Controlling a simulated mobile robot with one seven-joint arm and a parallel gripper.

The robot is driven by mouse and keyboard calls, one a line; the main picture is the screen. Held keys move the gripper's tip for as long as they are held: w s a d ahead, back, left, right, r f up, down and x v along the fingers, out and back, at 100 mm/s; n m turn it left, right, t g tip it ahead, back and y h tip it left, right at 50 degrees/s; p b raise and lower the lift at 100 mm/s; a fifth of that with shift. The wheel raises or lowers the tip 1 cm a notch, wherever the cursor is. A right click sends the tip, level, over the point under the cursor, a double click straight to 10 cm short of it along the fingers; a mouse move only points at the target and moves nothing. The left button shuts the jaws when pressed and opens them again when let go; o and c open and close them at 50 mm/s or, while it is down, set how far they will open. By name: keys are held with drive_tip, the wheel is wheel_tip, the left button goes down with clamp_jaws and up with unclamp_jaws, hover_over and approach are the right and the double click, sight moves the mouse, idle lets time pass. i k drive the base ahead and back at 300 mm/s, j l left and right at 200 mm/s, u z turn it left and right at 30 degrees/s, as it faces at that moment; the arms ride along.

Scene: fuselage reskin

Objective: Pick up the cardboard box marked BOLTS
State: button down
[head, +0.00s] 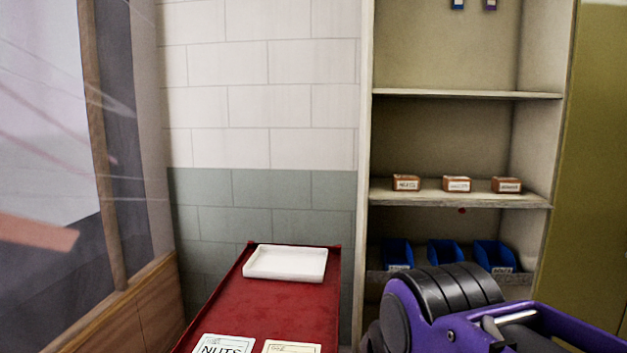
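Three small brown cardboard boxes with white labels stand in a row on the middle shelf of the cabinet in the head view: a left box (406,183), a middle box (456,184) and a right box (506,185). Their labels are too small and blurred for me to tell which one is marked BOLTS. All three sit upright near the shelf's front edge, apart from each other. My purple and black arm shows at the lower right, in front of and below the shelf. My gripper's fingers are not in the picture.
Blue bins with labels, such as the left one (397,252), stand on the lower shelf, partly hidden by my arm. A red cart top (275,306) holds a white tray (286,263), a NUTS card (222,345) and another card (291,347). A window wall is at left.

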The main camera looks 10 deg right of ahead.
sight(449, 183)
drive_tip(key=z, duration=1.1)
drive_tip(key=i+l+z, duration=0.6)
drive_tip(key=i+z, duration=0.2)
drive_tip(key=i+u, duration=0.5)
drive_tip(key=i+l+u, duration=0.1)
drive_tip(key=i+u, duration=0.2)
drive_tip(key=u, duration=0.15)
